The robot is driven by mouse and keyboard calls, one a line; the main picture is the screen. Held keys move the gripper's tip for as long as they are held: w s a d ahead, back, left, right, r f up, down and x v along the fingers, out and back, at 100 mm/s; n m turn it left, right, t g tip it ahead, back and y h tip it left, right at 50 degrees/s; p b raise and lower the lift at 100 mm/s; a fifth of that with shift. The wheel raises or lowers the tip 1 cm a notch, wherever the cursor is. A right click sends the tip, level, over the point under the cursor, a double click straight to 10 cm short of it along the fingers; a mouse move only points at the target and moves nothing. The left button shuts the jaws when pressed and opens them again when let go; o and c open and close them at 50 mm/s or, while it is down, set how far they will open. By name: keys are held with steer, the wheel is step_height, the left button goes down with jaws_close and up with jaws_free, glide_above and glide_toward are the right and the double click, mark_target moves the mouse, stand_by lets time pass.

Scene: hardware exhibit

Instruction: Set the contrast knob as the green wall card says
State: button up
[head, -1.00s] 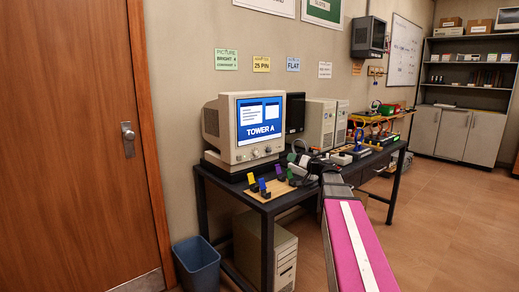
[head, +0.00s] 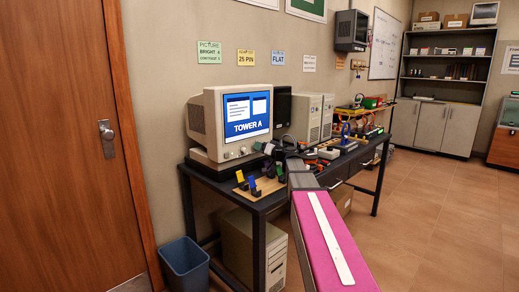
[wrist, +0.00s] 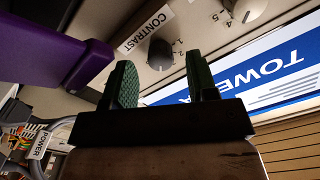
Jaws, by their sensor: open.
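The contrast knob (wrist: 160,54) is dark and round, beside a white CONTRAST label (wrist: 146,29) on the monitor's front. Small scale numbers show at its right. My gripper (wrist: 161,82) is open and empty; its green fingers lie either side of the line to the knob, which appears beyond the fingertips. I cannot tell whether they touch it. In the head view my gripper (head: 268,148) is at the monitor's (head: 228,125) lower right. The green wall card (head: 209,52) mentions picture, bright and contrast; its values are too small to read surely.
A second, pale knob (wrist: 247,9) is near the contrast knob. A purple block (wrist: 45,48) is close at the left in the wrist view. A wooden board (head: 262,189) with coloured pieces lies before the monitor. Computer towers (head: 309,117) stand to the right on the desk.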

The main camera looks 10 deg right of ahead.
steer(key=shift+x, duration=0.8)
steer(key=shift+c, duration=0.3)
steer(key=c, duration=0.9)
steer(key=shift+o, duration=0.2)
steer(key=shift+m, duration=1.4)
steer(key=o, duration=0.9)
steer(key=shift+s, duration=0.1)
steer(key=v, duration=1)
steer(key=shift+s+d, duration=0.25)
steer(key=shift+d, duration=0.05)
